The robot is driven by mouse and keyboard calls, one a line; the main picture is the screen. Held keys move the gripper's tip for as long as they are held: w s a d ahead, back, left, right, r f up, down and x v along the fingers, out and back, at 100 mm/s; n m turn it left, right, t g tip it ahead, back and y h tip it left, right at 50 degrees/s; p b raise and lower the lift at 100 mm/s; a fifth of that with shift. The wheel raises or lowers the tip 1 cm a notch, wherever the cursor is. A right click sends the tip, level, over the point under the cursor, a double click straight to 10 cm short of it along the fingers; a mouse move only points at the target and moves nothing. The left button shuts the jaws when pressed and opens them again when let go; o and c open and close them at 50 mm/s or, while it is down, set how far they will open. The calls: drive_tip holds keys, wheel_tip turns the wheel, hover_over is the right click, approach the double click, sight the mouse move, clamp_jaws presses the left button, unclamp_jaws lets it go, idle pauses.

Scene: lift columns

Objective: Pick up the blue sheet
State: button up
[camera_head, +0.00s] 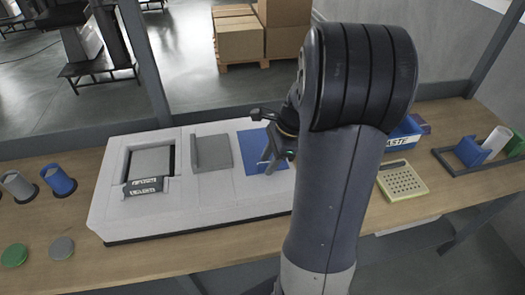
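The blue sheet (250,155) lies flat on the right part of a white board (110,205) on the wooden table. Its right part is hidden behind my gripper and arm. My gripper (260,137) is over the right side of the sheet, with its two dark fingers spread apart and nothing seen between them. I cannot tell how high the fingers are above the sheet.
Left of the sheet are a grey block (212,152) and a framed grey recess (150,162). Two cups, one grey (17,185) and one blue (60,180), stand at left. A blue bin (400,135) and a cream perforated tray (402,181) are at right.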

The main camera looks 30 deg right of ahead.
drive_tip(key=shift+a+f, duration=0.15)
drive_tip(key=shift+f, duration=0.2)
drive_tip(key=shift+c, duration=0.3)
clamp_jaws()
